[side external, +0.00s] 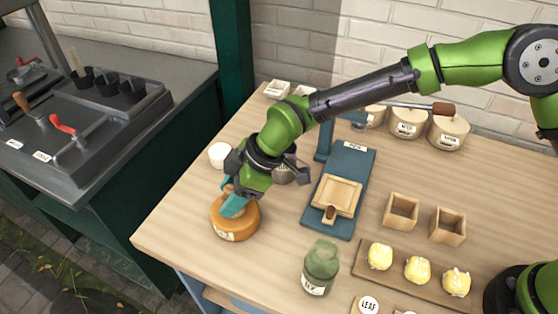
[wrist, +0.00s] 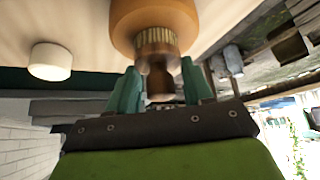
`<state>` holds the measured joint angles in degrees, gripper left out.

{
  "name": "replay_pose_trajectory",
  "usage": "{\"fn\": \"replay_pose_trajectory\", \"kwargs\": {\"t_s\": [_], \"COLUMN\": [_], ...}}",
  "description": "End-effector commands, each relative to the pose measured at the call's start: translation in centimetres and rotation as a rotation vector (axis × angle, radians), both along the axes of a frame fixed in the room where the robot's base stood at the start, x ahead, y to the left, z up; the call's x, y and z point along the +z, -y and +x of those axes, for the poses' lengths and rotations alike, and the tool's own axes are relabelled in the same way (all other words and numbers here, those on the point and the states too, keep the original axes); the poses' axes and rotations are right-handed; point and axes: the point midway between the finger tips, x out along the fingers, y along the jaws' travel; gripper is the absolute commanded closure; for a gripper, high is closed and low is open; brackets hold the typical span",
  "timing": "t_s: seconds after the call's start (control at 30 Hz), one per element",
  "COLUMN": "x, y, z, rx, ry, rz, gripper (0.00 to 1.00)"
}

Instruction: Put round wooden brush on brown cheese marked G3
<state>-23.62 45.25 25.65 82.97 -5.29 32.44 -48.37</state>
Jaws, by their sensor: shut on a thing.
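The brown cheese (side external: 236,222), a round orange-brown block, sits near the table's left edge in the side view. It has a small pale label on its front, too small to read. In the wrist view the cheese (wrist: 140,15) is at the top. The round wooden brush (wrist: 157,42) has a pale bristle ring facing the cheese and a darker wooden handle. My gripper (wrist: 160,82) is shut on its handle. In the side view my gripper (side external: 234,203) is right over the cheese and hides most of the brush. Whether the bristles touch the cheese is unclear.
A blue press board (side external: 342,185) lies to the right. A green jar (side external: 320,267) stands at the front. The table's left edge is close to the cheese.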

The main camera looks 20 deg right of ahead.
Motion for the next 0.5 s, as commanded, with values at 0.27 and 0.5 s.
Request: {"fn": "replay_pose_trajectory", "kwargs": {"t_s": [0.27,0.5], "x": [-0.16,-0.16], "y": [-0.03,-0.01], "z": [0.02,0.02], "rx": [-0.001,-0.001], "ry": [0.001,0.001], "rz": [0.001,0.001], "gripper": [0.80,0.24]}}
